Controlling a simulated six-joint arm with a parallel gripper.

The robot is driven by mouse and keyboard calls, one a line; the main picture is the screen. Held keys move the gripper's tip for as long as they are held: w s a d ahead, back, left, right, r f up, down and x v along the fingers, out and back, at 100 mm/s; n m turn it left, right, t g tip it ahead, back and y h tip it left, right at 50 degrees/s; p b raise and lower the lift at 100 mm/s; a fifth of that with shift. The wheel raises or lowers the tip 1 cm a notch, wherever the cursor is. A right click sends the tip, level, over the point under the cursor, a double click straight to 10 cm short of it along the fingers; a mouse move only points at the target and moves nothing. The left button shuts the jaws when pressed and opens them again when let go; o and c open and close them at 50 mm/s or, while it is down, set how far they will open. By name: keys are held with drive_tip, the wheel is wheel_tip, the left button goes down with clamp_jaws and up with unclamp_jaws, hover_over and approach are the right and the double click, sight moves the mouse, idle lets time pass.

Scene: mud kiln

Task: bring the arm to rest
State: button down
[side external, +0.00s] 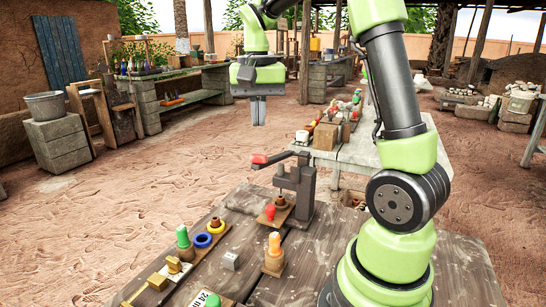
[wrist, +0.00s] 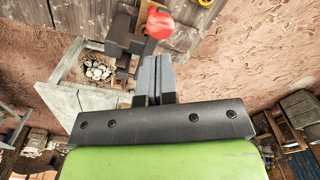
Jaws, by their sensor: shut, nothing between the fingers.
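My gripper (side external: 259,111) hangs pointing down in the side external view, high above the far edge of the wooden table. Its two grey fingers are together with nothing between them. In the wrist view the shut fingers (wrist: 155,77) point toward a dark press-like device with a red knob (wrist: 159,25). In the side external view this lever device (side external: 297,187) stands on the table with its red handle end (side external: 260,159) to the left, below my gripper and apart from it.
The wooden table (side external: 240,194) holds a green peg (side external: 183,237), a blue ring (side external: 202,240), an orange peg (side external: 274,243) and a grey cube (side external: 231,260). A pale bench (side external: 365,152) with several items stands behind. The air around my gripper is clear.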

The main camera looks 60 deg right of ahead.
drive_tip(key=s+a+r+n+t+y, duration=0.2)
drive_tip(key=s+a+n+t, duration=0.5)
drive_tip(key=s+a, duration=0.5)
drive_tip(key=a+r+n, duration=0.1)
drive_tip(key=a, duration=0.2)
drive_tip(key=shift+a, duration=0.2)
